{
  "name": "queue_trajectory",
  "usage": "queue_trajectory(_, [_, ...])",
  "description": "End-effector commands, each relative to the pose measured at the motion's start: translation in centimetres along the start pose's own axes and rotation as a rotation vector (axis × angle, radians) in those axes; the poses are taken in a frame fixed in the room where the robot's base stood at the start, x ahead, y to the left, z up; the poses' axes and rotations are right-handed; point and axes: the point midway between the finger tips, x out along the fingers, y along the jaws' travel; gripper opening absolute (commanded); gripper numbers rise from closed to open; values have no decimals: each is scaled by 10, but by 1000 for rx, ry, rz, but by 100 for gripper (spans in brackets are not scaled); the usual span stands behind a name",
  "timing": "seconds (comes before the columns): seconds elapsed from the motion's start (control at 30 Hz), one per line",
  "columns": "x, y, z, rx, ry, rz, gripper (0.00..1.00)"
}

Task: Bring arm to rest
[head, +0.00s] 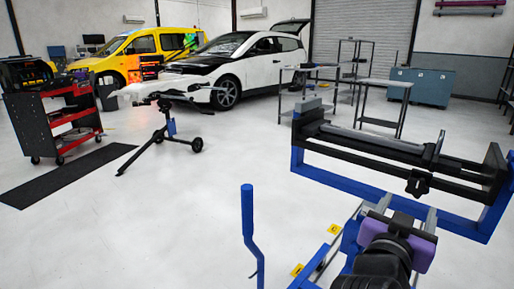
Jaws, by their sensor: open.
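My gripper (406,215) is at the lower right of the head view, at the end of my black arm, seen from behind. It is open, and nothing shows held between its jaws. A purple block-shaped part (422,250) shows around my wrist; I cannot tell whether it belongs to the arm. In the picture my gripper is just below the front bar of a blue-framed stand (330,158). The gap between them cannot be judged from this view.
The stand carries a long grey roller (380,141) between black supports. A blue upright handle (248,225) stands left of my arm. A red tool cart (70,122), a black mat (70,175) and a tripod stand (158,140) are farther left. The middle floor is clear.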

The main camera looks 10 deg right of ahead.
Motion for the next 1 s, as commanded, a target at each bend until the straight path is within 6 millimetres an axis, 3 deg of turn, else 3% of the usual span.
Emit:
queue_trajectory(0.23, [-7,-37,-30,-53,119,-162,64])
queue_trajectory(0.37, [-27,-61,-24,-100,185,-311,64])
queue_trajectory(0.5, [-54,-75,-3,-143,230,-454,64])
queue_trajectory(0.67, [-94,-78,34,-176,257,-609,64])
queue_trajectory(0.87, [-154,-57,82,-177,257,-781,64])
queue_trajectory(1.0, [-193,-31,110,-154,231,-861,64])
